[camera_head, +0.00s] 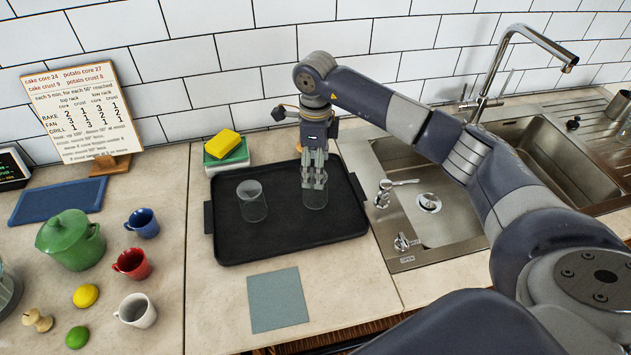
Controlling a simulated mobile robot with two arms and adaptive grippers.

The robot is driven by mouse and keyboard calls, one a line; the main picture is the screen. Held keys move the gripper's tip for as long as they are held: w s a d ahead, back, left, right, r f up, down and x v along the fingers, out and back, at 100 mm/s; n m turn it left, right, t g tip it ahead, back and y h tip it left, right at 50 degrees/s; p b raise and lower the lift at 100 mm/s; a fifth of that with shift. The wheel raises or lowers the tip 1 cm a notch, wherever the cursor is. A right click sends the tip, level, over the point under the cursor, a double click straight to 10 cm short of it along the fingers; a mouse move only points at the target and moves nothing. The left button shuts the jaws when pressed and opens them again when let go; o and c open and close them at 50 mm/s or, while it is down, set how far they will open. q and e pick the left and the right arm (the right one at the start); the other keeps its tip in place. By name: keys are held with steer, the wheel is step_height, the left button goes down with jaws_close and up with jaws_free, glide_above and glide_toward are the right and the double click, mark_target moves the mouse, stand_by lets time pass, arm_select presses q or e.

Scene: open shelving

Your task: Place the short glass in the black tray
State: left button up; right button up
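The black tray (290,240) lies on the counter left of the sink. Two clear glasses are on it. One glass (252,205) stands upright and free in the left half. The other glass (315,199) is in the right half, directly under my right gripper (314,182). The gripper points down with its fingertips at the upper part of this glass. Whether the fingers press on it, and whether its base touches the tray, is not clear. Which glass is shorter is hard to tell. My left gripper is not in view.
A yellow sponge (222,143) sits on a green block behind the tray. The sink with its tap (490,85) is to the right. A green pot (70,240), blue, red and white mugs, and fruit stand left. A grey-blue mat (277,300) lies in front.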

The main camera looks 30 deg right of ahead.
step_height(320, 180, up, 6)
steer(key=b, duration=0.1)
steer(key=shift+r, duration=0.15)
steer(key=shift+s, duration=0.1)
stand_by(0.4)
